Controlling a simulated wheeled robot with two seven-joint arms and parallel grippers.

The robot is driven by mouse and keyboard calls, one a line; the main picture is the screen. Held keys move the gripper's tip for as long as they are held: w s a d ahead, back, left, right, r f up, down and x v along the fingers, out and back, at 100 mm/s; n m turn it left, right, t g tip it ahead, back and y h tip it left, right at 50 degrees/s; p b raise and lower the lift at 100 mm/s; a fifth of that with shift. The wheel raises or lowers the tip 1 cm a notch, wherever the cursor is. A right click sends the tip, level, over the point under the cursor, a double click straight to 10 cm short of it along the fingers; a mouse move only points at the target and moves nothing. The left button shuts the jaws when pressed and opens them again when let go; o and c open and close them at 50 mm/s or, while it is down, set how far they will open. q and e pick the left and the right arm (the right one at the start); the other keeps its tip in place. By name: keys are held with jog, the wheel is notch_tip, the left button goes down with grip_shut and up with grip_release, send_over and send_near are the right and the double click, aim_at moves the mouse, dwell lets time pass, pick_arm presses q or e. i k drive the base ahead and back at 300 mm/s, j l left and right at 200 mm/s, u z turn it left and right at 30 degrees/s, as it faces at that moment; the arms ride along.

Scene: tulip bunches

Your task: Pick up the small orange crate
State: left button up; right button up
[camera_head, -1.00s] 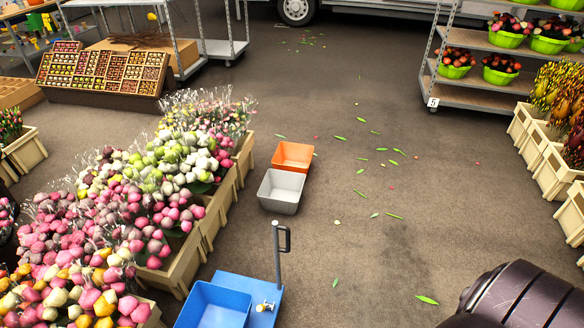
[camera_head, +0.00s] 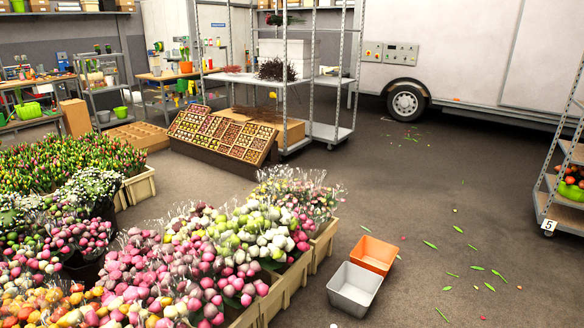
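The small orange crate (camera_head: 374,254) stands on the dark floor, right of the wooden flower crates, in the lower middle-right of the head view. It is open-topped and looks empty. A grey crate (camera_head: 355,289) of similar size stands directly in front of it and covers part of its near side. The two are very close; I cannot tell whether they touch. Neither of my grippers shows in this view.
Wooden crates of tulips (camera_head: 270,302) line the floor to the left. A tiered display box (camera_head: 222,138) and a wheeled rack (camera_head: 318,131) stand behind. Another rack (camera_head: 563,216) is at the right. Open floor with scattered leaves (camera_head: 476,267) lies right of the crates.

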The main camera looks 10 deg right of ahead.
aim_at(374, 256)
jog(key=i+l+u, duration=0.3)
jog(key=l+u, duration=0.15)
jog(key=l, duration=1.1)
jog(key=l+u, duration=0.45)
jog(key=l, duration=1.15)
